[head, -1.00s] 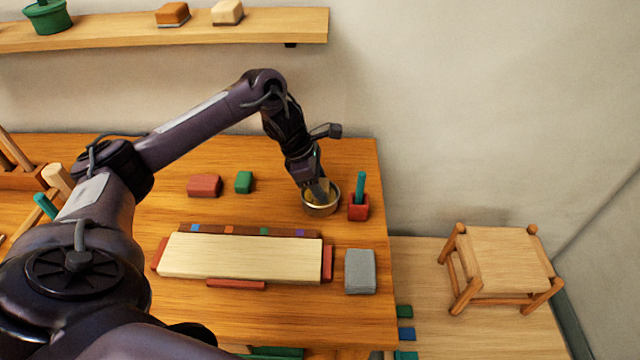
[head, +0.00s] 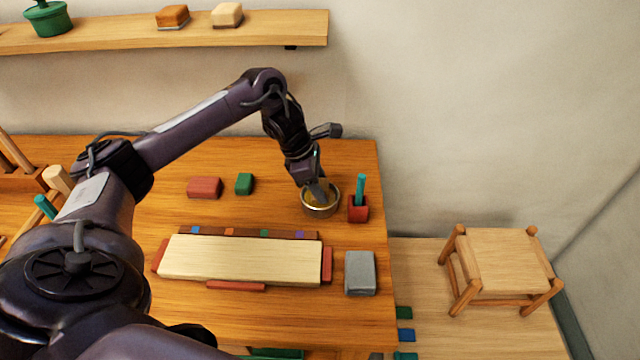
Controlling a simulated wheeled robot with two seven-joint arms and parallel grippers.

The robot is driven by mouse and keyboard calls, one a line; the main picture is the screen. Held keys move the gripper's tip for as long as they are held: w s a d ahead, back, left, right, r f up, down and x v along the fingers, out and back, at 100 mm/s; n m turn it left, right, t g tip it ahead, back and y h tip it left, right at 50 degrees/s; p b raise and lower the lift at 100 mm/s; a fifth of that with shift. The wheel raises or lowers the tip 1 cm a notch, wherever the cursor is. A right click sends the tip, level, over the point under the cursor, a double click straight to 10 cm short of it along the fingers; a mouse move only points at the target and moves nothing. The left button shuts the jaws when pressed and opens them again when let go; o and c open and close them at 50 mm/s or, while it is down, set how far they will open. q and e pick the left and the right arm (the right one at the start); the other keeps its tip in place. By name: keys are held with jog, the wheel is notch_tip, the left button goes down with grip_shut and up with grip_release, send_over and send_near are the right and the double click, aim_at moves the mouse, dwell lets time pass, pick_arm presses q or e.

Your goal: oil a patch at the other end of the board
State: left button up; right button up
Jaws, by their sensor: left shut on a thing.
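The pale board (head: 240,258) lies flat on the workbench (head: 160,325), long side left to right. I cannot make out any oiled patch on it. A round metal bowl (head: 334,205) with a yellowish inside stands behind the board's right end. My left gripper (head: 319,194) points down into the bowl, shut on a slim thing mostly hidden by the fingers; a bit of teal (head: 317,153) shows beside the wrist. Whether its lower end touches the bowl's inside is hidden. My right gripper is not in view.
Red stops (head: 327,264) and a brown strip with coloured marks (head: 215,231) edge the board. A red holder with a teal stick (head: 358,208) is right of the bowl. A grey block (head: 360,272) is right of the board. Red (head: 204,187) and green blocks (head: 244,184) lie behind.

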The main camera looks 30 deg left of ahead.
pick_arm(q)
jog(key=shift+r+p, duration=1.7)
jog(key=shift+r, duration=1.5)
jog(key=shift+f, duration=0.15)
